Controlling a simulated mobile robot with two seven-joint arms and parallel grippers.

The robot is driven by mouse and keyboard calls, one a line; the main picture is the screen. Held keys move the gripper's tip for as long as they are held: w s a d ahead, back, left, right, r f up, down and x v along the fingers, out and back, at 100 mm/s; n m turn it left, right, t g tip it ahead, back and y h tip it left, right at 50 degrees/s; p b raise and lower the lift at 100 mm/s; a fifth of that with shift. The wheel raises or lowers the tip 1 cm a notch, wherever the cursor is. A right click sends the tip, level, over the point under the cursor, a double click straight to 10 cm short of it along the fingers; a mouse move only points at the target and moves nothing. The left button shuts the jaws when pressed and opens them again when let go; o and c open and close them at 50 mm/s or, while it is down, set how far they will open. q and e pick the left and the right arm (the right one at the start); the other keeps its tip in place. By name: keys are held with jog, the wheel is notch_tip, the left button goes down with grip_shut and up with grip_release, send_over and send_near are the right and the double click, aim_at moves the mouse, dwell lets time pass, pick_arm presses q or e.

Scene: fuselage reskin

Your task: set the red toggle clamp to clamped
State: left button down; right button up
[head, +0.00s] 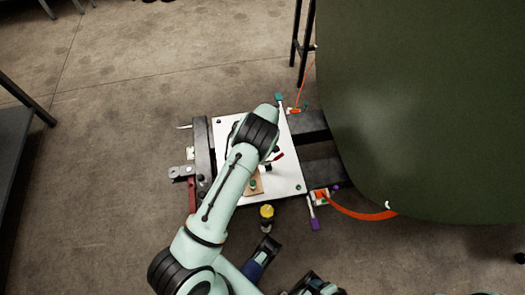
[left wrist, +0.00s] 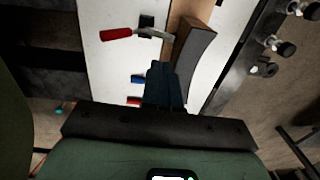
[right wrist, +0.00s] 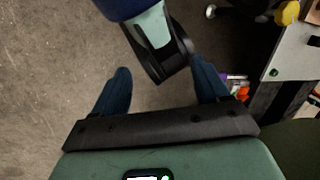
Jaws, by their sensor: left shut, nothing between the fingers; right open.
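The toggle clamp's red handle (left wrist: 116,34) shows in the left wrist view, with a metal arm running to a black base (left wrist: 147,22) beside a wooden block (left wrist: 187,28). The handle points left, away from the block. In the head view a red handle (head: 278,156) shows just right of my left arm, on the white plate (head: 292,181). My left gripper (left wrist: 164,66) is shut and empty, its tips below the clamp in the left wrist picture and apart from the handle. My right gripper (right wrist: 162,80) is open and empty, away from the plate.
A dark curved strip (left wrist: 196,62) lies against the block. Blue (left wrist: 138,79) and red (left wrist: 133,100) pieces lie left of my left fingers. A yellow-topped part (head: 267,212) stands below the plate. A large green panel (head: 420,100) fills the right side.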

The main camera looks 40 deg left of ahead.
pick_arm(q)
jog(key=shift+w+d+r, duration=0.1)
jog(key=shift+r, duration=0.9)
pick_arm(e)
jog(key=shift+s+a+r, duration=0.1)
jog(key=shift+s+r, duration=0.1)
